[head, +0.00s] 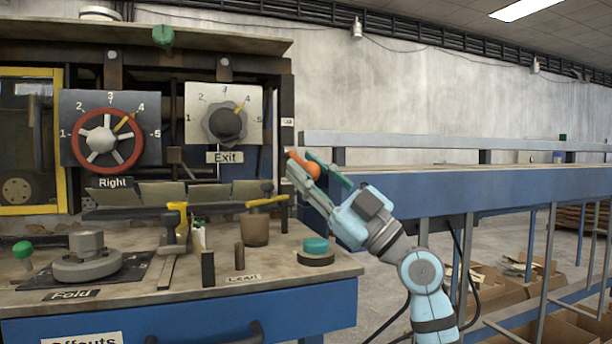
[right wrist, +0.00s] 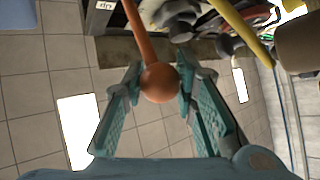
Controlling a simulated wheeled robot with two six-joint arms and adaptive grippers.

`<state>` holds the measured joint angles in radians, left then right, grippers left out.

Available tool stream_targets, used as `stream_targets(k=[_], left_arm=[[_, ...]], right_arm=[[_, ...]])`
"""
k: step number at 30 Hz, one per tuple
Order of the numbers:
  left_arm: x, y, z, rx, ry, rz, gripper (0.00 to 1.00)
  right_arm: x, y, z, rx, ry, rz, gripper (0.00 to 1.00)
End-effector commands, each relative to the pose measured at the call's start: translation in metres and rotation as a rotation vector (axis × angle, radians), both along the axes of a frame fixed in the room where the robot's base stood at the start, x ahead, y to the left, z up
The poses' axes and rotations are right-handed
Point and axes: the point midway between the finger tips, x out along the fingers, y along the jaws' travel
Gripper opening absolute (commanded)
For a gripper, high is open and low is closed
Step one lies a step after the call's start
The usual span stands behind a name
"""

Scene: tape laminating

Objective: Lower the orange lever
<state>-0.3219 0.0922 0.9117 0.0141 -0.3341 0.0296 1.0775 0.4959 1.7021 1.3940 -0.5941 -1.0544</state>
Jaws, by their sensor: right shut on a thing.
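The orange lever (head: 312,170) shows in the head view at the right edge of the machine, with a round knob on a short rod. The rod slopes down to the right from the machine's side. My right gripper (head: 309,173) is shut on the knob. In the right wrist view the orange lever (right wrist: 160,82) has its ball between the tips of the two fingers of my right gripper (right wrist: 158,90), and its rod runs up towards the machine. My left gripper is not in view.
A red dial (head: 108,139) and a grey dial (head: 227,123) are on the machine's front. A blue conveyor frame (head: 500,188) stands to the right.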

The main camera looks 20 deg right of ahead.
Motion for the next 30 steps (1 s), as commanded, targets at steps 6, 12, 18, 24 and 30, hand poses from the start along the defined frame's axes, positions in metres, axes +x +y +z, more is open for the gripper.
stream_targets(k=[6,12,18,24,30], left_arm=[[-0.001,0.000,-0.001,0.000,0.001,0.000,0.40],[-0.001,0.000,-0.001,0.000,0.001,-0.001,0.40],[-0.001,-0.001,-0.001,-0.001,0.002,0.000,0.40],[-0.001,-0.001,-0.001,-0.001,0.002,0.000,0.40],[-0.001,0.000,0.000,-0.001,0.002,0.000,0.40]], right_arm=[[0.002,0.002,-0.004,-0.005,0.010,0.006,0.31],[0.001,0.002,-0.003,-0.004,0.009,0.005,0.47],[0.001,0.001,-0.003,-0.003,0.006,0.003,0.47],[-0.018,-0.015,-0.024,-0.009,0.009,-0.002,0.47],[-0.042,-0.033,-0.046,-0.007,0.009,0.001,0.47]])
